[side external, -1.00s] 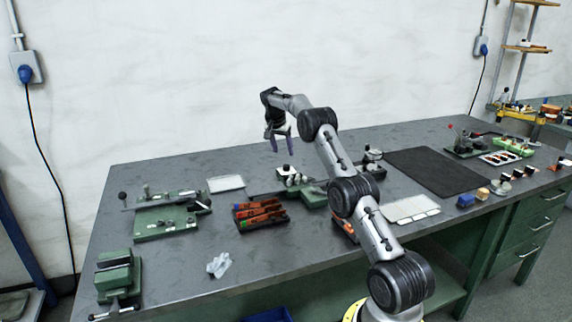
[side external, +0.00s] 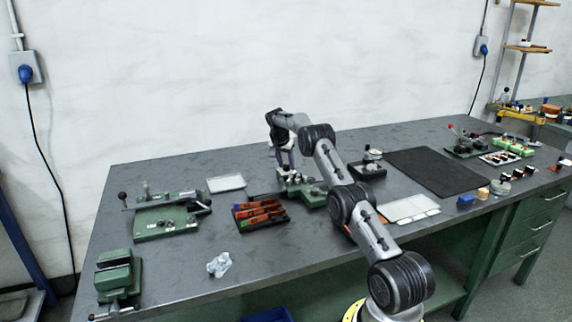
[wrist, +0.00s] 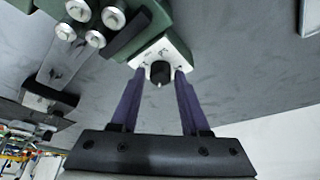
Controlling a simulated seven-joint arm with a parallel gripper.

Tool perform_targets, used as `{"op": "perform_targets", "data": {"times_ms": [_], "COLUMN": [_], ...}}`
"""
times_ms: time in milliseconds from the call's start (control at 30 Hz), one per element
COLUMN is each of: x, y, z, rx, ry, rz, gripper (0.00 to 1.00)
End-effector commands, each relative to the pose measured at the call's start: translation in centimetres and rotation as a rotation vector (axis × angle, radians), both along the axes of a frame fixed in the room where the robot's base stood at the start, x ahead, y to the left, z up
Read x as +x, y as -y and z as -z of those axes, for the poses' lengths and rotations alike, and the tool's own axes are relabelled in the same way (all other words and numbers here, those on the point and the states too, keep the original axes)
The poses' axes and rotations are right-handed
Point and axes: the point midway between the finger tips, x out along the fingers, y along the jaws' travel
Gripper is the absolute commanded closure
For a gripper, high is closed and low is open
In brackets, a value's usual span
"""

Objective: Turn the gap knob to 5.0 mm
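The black gap knob (wrist: 160,72) sits on a white dial plate (wrist: 178,52) at the end of a green device (wrist: 148,32) in the wrist view. A pointer shows on the knob, but the dial marks are too small to read. My gripper (wrist: 158,73) has two purple fingers, one on each side of the knob, with narrow gaps showing between them and it. It is open. In the side view, my gripper (side external: 282,165) is low over the left end of the green device (side external: 312,197), and the knob is hidden or too small to make out there.
Silver rollers (wrist: 88,22) stand on the device close to the fingers. In the side view, a tray of orange-handled items (side external: 260,214) lies in front left, a black-based instrument (side external: 368,166) behind right, and a black mat (side external: 437,171) farther right. Bare bench lies between.

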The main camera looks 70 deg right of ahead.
Motion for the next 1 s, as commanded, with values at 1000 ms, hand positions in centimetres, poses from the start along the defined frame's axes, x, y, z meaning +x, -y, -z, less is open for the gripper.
{"op": "perform_targets", "data": {"times_ms": [1000], "x": [-0.28], "y": [0.00], "z": [-0.13], "rx": [0.002], "ry": [-0.001], "rz": [-0.268], "gripper": [1.00]}}
